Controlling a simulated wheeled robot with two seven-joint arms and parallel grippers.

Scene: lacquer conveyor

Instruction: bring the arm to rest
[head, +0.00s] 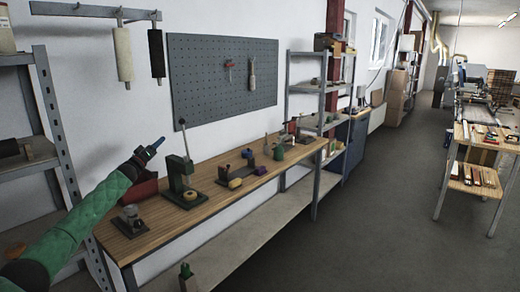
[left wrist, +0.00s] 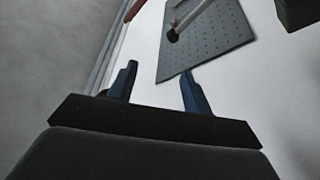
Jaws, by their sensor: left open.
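My left arm (head: 82,222), in a green sleeve, reaches in from the left of the head view. My left gripper (head: 152,148) is raised above the left part of the workbench, in front of the white wall. In the left wrist view its two blue fingers (left wrist: 160,88) stand apart with nothing between them. The gripper is open and empty. My right gripper is in neither view.
A wooden workbench (head: 220,200) holds a green press (head: 180,172) and several small items. A grey pegboard (head: 220,85) hangs above; it also shows in the left wrist view (left wrist: 225,40). Metal shelves (head: 62,130) stand left. The grey floor (head: 370,230) is clear.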

